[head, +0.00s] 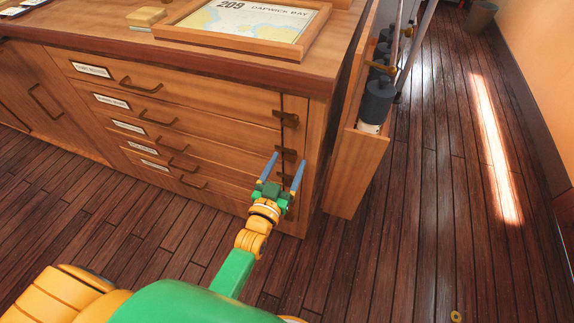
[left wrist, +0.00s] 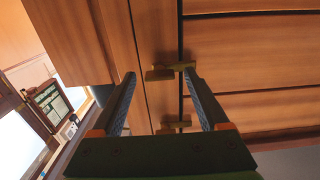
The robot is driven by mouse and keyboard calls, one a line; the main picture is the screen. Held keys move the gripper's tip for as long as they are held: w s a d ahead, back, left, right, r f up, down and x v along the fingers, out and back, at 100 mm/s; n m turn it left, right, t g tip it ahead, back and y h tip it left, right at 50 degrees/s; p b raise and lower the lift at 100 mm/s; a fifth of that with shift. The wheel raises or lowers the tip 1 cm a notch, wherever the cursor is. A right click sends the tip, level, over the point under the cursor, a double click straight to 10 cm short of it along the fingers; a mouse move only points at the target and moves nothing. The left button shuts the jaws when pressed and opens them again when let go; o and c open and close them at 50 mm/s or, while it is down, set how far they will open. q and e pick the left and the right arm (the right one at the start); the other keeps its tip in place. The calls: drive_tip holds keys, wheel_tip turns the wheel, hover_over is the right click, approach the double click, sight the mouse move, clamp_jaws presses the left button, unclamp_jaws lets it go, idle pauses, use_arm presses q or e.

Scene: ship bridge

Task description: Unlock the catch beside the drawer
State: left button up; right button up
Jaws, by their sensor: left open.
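The wooden chest has a stack of wide drawers (head: 165,88), each with a bronze pull and a white label. Small dark bronze catches, among them an upper catch (head: 286,118), sit on the narrow post right of the drawers. My left gripper (head: 288,160) is open, with its two blue fingers pointing at the post around a lower catch (head: 284,153). In the left wrist view a bronze catch (left wrist: 165,73) lies between and just beyond the fingertips; contact cannot be told. Another catch (left wrist: 174,126) shows between the fingers nearer the palm. My right gripper is not in view.
A framed chart (head: 245,22) and a small wooden block (head: 146,17) lie on the chest top. An open wooden rack (head: 350,165) holding dark cylinders stands close to the right of the chest. The plank floor (head: 430,200) further right is mostly clear.

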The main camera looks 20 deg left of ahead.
use_arm(q)
clamp_jaws()
drive_tip(key=shift+n, duration=8.9)
unclamp_jaws()
